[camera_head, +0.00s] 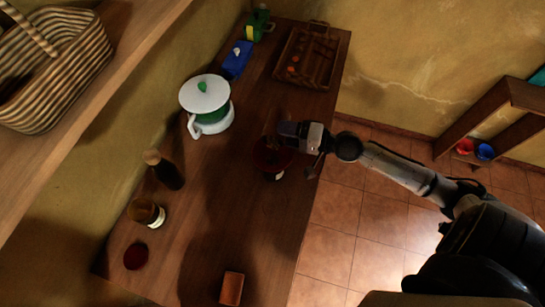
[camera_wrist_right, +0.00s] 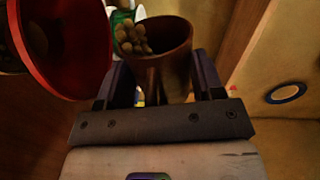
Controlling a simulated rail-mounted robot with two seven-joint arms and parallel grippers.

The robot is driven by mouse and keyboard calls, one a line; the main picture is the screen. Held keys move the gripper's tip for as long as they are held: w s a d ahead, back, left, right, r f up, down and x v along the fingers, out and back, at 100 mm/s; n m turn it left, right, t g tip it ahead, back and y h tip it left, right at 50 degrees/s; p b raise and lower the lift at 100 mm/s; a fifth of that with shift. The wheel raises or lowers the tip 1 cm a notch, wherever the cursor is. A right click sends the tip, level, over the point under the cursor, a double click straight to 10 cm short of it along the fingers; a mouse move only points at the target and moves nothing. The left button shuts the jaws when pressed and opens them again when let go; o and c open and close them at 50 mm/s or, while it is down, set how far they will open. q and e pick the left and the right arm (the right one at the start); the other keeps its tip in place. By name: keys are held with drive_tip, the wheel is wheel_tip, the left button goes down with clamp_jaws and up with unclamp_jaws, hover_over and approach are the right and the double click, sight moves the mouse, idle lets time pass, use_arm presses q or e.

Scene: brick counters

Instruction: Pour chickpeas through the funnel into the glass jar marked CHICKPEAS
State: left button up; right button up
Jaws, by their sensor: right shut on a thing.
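My right gripper (camera_head: 284,129) is over the counter, shut on a brown cup. In the right wrist view the cup (camera_wrist_right: 160,62) sits between the fingers of the gripper (camera_wrist_right: 162,82), with several chickpeas (camera_wrist_right: 132,38) showing at its mouth. The red funnel (camera_head: 268,158) is just below and beside the gripper; its wide rim (camera_wrist_right: 75,92) fills the left of the wrist view, with some round pieces dimly visible inside. A jar with a pale label (camera_head: 276,176) shows partly under the funnel; its marking is unreadable. My left gripper is not in view.
A white and green pot (camera_head: 212,122), a dark bottle (camera_head: 166,172), an amber jar (camera_head: 146,211) and a dark red disc (camera_head: 135,256) stand along the wall side. A wooden tray (camera_head: 279,71) is at the far end. An orange-brown block (camera_head: 231,288) lies near. The counter's middle front is clear.

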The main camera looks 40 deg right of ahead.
drive_tip(key=shift+f, duration=0.1)
idle(0.4)
drive_tip(key=shift+s+a+f+n+b, duration=0.1)
drive_tip(key=shift+f+n+b, duration=0.05)
drive_tip(key=shift+n+b, duration=0.15)
idle(0.4)
drive_tip(key=shift+f, duration=0.1)
idle(0.4)
